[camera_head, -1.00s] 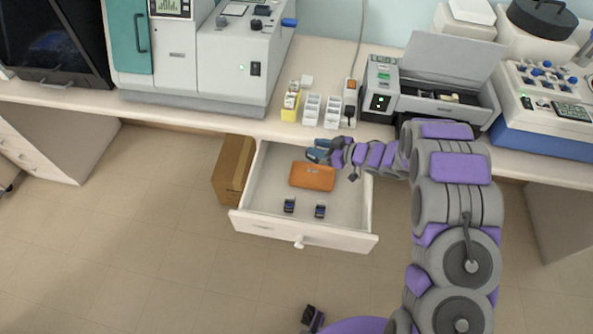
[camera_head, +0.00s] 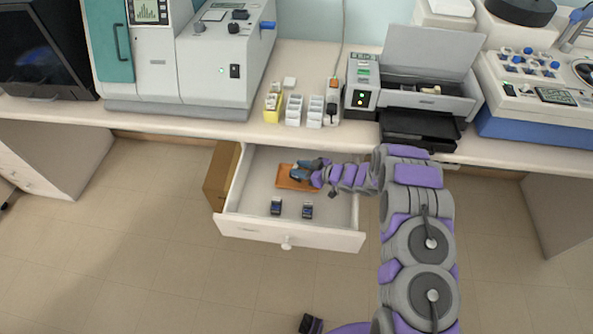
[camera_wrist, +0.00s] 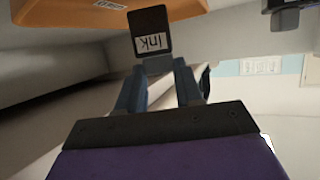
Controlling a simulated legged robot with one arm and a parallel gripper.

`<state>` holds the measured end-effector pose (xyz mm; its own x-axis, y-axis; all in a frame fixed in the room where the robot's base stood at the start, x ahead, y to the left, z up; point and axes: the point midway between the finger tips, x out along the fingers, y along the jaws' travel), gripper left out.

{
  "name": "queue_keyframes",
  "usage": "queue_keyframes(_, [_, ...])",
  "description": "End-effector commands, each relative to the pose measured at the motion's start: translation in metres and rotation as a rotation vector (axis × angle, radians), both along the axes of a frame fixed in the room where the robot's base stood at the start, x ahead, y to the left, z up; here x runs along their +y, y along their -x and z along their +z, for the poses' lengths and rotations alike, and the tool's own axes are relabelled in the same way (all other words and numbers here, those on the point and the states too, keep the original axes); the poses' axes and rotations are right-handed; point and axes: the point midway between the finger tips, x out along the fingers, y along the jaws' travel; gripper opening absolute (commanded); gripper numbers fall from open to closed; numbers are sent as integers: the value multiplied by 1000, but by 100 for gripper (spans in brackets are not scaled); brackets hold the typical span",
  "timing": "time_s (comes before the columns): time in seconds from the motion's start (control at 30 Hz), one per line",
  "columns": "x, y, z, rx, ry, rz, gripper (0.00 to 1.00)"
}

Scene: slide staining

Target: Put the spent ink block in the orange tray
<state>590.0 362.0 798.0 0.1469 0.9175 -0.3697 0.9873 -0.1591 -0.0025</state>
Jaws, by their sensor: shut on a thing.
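The orange tray (camera_head: 285,181) lies toward the back of the open drawer in the head view. My gripper (camera_head: 300,172) is over its right part and covers some of it. In the wrist view my gripper (camera_wrist: 160,75) is shut on a dark block with a white "ink" label, the ink block (camera_wrist: 150,32). The orange tray (camera_wrist: 75,12) shows beside the block at the upper left there. The block is hard to make out in the head view. I cannot tell whether it touches the tray.
Two small dark blocks (camera_head: 276,207) (camera_head: 307,210) stand in the front of the white drawer (camera_head: 245,222). A cardboard box (camera_head: 220,178) is left of the drawer. The printer (camera_head: 420,90) with its black tray stands on the bench above, near my arm.

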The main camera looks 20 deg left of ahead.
Motion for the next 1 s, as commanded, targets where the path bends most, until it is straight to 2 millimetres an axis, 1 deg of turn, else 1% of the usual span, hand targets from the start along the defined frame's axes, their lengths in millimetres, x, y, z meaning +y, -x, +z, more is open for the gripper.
queue_keyframes(0.03, [13, 1, -3, -1, 2, 6, 5])
queue_keyframes(0.07, [19, 0, -4, 0, 4, 6, 5])
queue_keyframes(0.13, [21, 0, -14, 3, 9, 4, 5])
queue_keyframes(0.2, [23, 0, -18, 3, 13, 4, 5])
queue_keyframes(0.4, [19, 0, -16, 2, 9, 4, 5])
queue_keyframes(0.43, [18, 0, -16, 3, 9, 4, 37])
queue_keyframes(0.6, [12, 0, -13, 2, 2, 2, 53])
queue_keyframes(0.7, [13, 0, -13, 1, 2, 3, 61])
queue_keyframes(0.87, [18, 0, -15, 1, 8, 3, 61])
queue_keyframes(1.0, [15, 0, -14, 2, 11, 2, 61])
